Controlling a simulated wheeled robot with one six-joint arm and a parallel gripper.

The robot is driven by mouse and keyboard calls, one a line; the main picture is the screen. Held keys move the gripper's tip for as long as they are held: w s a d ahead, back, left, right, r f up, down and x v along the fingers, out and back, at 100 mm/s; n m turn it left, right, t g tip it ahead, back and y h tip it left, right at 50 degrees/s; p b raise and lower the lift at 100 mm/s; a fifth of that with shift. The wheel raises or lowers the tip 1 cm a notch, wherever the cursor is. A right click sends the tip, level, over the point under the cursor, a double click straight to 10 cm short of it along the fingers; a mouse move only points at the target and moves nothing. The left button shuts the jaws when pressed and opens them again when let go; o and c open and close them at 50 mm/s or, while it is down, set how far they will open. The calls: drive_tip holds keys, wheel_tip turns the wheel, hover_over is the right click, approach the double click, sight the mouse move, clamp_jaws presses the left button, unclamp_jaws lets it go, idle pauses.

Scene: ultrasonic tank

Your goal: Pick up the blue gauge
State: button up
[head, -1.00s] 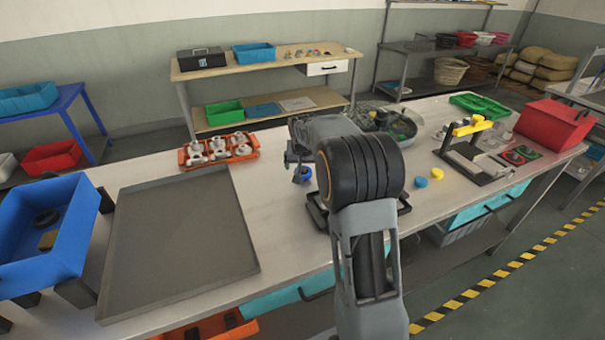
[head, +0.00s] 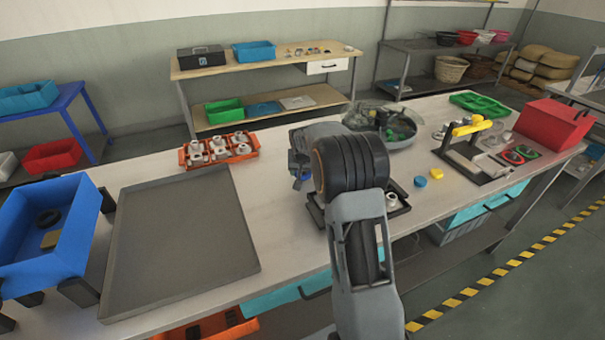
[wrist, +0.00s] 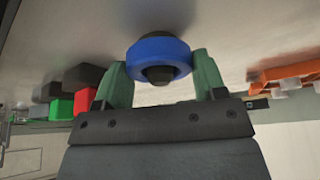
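The blue gauge (wrist: 158,58) is a thick blue ring with a dark centre. In the wrist view it sits between the two green fingers of my gripper (wrist: 160,75), which close against its sides. In the head view my gripper (head: 300,172) is low over the bench, left of the black tray, and hides most of the gauge. I cannot tell whether the gauge still touches the bench.
An orange rack (head: 240,151) of pale parts stands behind on the left. A large grey tray (head: 185,240) and a blue bin (head: 75,235) are farther left. A black tray (head: 400,209) is beside my arm. Blue (head: 420,181) and yellow (head: 437,174) pieces lie right.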

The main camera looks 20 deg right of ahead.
drive_tip(key=c, duration=0.5)
drive_tip(key=shift+r, duration=0.1)
drive_tip(key=shift+c, duration=0.2)
